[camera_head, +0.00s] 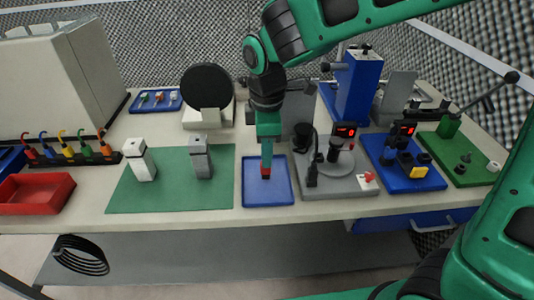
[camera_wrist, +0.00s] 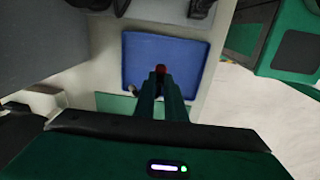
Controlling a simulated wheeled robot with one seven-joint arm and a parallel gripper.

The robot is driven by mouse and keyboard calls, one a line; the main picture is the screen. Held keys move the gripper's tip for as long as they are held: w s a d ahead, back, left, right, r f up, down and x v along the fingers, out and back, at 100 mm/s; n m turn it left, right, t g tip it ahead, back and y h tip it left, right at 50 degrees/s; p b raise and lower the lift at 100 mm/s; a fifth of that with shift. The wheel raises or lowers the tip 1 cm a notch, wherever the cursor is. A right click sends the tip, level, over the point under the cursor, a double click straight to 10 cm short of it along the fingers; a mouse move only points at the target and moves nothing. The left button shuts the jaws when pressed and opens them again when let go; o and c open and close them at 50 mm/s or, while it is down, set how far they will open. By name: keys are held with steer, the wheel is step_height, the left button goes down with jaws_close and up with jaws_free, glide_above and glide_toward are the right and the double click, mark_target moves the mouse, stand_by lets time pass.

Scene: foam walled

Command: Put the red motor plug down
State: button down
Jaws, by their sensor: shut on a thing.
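The red motor plug (camera_head: 265,172) is between the fingertips of my gripper (camera_head: 266,164), over the blue tray (camera_head: 251,198) on the bench. It has a red upper part and a dark lower end. In the wrist view only a small red top of the plug (camera_wrist: 161,69) shows beyond the fingers of my gripper (camera_wrist: 161,80), with the blue tray (camera_wrist: 190,48) behind it. My gripper is shut on the plug and points down. I cannot tell whether the plug's lower end touches the tray.
Left of the tray is a green mat (camera_head: 120,198) with a white block (camera_head: 140,160) and a grey block (camera_head: 200,157). Right of it is a grey station (camera_head: 340,188) with a dark upright post.

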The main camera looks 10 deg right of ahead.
steer(key=shift+f, duration=0.3)
steer(key=c, duration=1.7)
jaws_free()
steer(key=shift+c, duration=0.2)
step_height(320, 180, up, 12)
steer(key=shift+s, duration=0.45)
steer(key=shift+d, duration=0.1)
